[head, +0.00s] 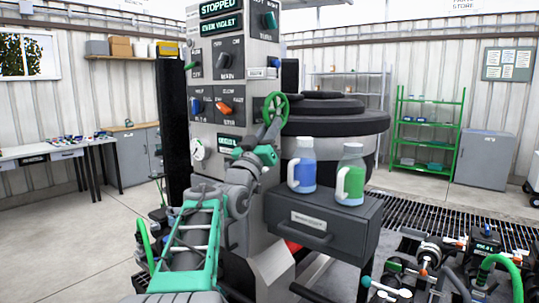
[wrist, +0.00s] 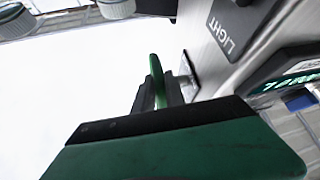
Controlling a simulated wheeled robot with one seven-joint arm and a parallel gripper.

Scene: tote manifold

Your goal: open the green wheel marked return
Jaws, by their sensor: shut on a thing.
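A green wheel (head: 276,104) stands out from the right side of the grey control column. Its marking cannot be read here. My gripper (head: 270,124) reaches up to the wheel from below and is shut on its rim. In the wrist view the green rim (wrist: 156,68) shows edge-on between the fingers of my gripper (wrist: 160,95). The rest of the wheel is hidden there behind the fingers and the green gripper body.
The column (head: 205,100) carries several knobs, switches and lit displays. A blue bottle (head: 302,166) and a green bottle (head: 350,172) stand on a dark drawer box (head: 325,220) right of my arm. A round black-topped vessel (head: 335,118) stands behind the wheel.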

